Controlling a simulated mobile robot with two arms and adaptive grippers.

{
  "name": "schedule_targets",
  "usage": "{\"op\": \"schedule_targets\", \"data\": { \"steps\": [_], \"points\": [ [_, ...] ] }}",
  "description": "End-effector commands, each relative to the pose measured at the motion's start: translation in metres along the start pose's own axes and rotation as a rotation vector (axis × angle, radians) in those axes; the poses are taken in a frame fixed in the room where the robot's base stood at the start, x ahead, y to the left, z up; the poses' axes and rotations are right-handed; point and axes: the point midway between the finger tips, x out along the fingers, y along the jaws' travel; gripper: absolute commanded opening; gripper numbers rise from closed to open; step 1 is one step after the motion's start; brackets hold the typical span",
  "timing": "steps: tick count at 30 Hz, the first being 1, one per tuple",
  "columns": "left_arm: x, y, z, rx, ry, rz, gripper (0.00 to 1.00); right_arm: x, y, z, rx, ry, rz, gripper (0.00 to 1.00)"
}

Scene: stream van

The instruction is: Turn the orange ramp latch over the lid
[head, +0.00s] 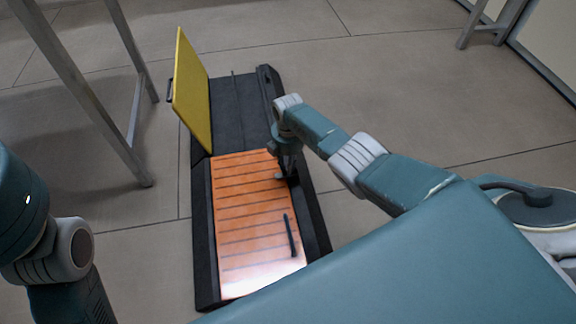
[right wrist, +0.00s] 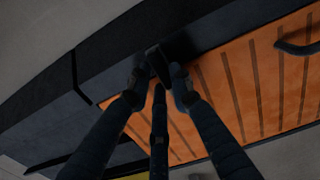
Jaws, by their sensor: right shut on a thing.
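The orange slatted lid (head: 240,195) lies flat in a long black case (head: 203,250) on the floor; it also shows in the right wrist view (right wrist: 245,90). My right gripper (head: 284,174) is at the lid's right edge, near its far end. In the right wrist view the fingertips (right wrist: 155,80) are shut on a small dark piece (right wrist: 157,62) at the case rim, which appears to be the latch. Its exact turn is hard to tell, as the fingers partly cover it. My left arm is at the left edge; its gripper is out of view.
A yellow panel (head: 192,92) stands raised on the case's left side, beside a dark compartment (head: 235,112). A dark bar handle (head: 290,236) sits on the orange lid. Grey metal legs (head: 95,105) stand left of the case.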

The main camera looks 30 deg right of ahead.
Motion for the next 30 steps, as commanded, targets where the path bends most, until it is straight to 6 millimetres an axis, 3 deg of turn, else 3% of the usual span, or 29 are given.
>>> {"op": "schedule_targets", "data": {
  "steps": [1, 3, 4, 17, 23, 30],
  "points": [
    [0.000, 0.000, 0.000, 0.000, 0.001, 0.000, 0.47, 0.000, 0.000, 0.000, -0.002, 0.000, 0.000, 0.24],
    [0.000, 0.000, 0.000, 0.000, 0.002, 0.000, 0.47, 0.000, 0.000, 0.000, -0.002, 0.000, -0.001, 0.38],
    [0.001, 0.000, 0.000, 0.000, 0.002, 0.000, 0.47, 0.000, 0.000, 0.000, -0.002, 0.000, -0.001, 0.40],
    [0.003, -0.001, -0.002, 0.001, 0.011, -0.001, 0.47, -0.007, 0.001, 0.000, 0.000, 0.001, 0.001, 0.40],
    [0.002, 0.000, -0.002, 0.001, 0.009, -0.001, 0.47, -0.032, 0.000, 0.001, -0.001, 0.000, 0.003, 0.40],
    [0.002, 0.000, -0.001, 0.001, 0.008, 0.000, 0.47, -0.084, 0.001, 0.000, -0.001, 0.002, 0.004, 0.40]
  ]
}}
